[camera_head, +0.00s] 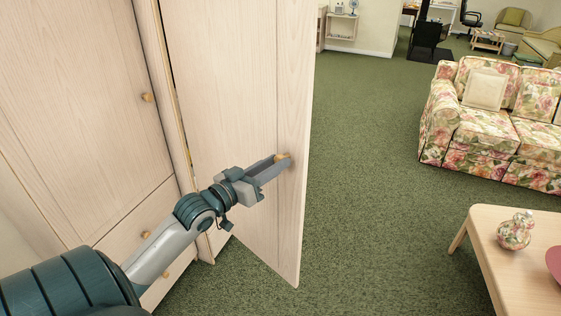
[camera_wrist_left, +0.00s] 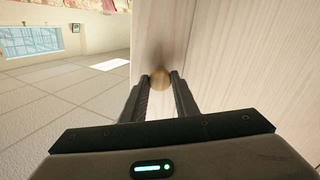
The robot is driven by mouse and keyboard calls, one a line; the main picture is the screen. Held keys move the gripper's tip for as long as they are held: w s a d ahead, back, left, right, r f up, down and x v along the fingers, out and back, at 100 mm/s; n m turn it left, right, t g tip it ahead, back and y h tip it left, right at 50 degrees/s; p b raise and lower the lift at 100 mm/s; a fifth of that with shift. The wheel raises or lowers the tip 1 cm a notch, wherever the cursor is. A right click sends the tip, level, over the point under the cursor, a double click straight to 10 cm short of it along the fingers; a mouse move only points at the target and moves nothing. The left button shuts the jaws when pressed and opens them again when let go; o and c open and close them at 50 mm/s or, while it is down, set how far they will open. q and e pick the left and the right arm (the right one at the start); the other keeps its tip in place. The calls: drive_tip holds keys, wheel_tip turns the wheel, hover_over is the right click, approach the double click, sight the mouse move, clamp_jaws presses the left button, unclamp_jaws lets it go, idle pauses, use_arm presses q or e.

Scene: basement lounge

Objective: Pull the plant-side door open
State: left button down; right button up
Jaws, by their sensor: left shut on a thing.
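The pale wooden cabinet door (camera_head: 235,90) stands ajar, swung out from the cabinet at an angle, with a dark gap along its hinge side. My left gripper (camera_head: 280,163) is at the door's outer edge, shut on its round wooden knob (camera_head: 284,157). In the left wrist view the knob (camera_wrist_left: 160,78) sits between the two fingertips (camera_wrist_left: 161,85), against the door face (camera_wrist_left: 220,50). No plant shows in either view. My right gripper is not in view.
The cabinet's other door (camera_head: 80,90) and its drawers (camera_head: 150,235) look shut. Green carpet (camera_head: 365,130) lies clear right of the open door. A low wooden table (camera_head: 490,240) with a floral vase (camera_head: 514,232) stands at lower right, and a floral sofa (camera_head: 470,130) behind it.

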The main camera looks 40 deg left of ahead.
use_arm(q)
drive_tip(key=shift+s+r, duration=0.15)
drive_tip(key=shift+s, duration=0.15)
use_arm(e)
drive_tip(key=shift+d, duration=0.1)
use_arm(q)
drive_tip(key=c, duration=1.4)
unclamp_jaws()
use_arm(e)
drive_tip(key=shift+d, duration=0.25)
use_arm(q)
drive_tip(key=shift+s, duration=0.1)
drive_tip(key=shift+s+a+b, duration=0.3)
drive_tip(key=shift+s+b, duration=0.3)
drive_tip(key=shift+s, duration=2.25)
drive_tip(key=shift+s+a+b, duration=0.3)
drive_tip(key=shift+s+b, duration=0.3)
drive_tip(key=shift+s, duration=2.25)
drive_tip(key=shift+s+a+b, duration=0.3)
drive_tip(key=shift+s+b, duration=0.3)
drive_tip(key=shift+s, duration=2.25)
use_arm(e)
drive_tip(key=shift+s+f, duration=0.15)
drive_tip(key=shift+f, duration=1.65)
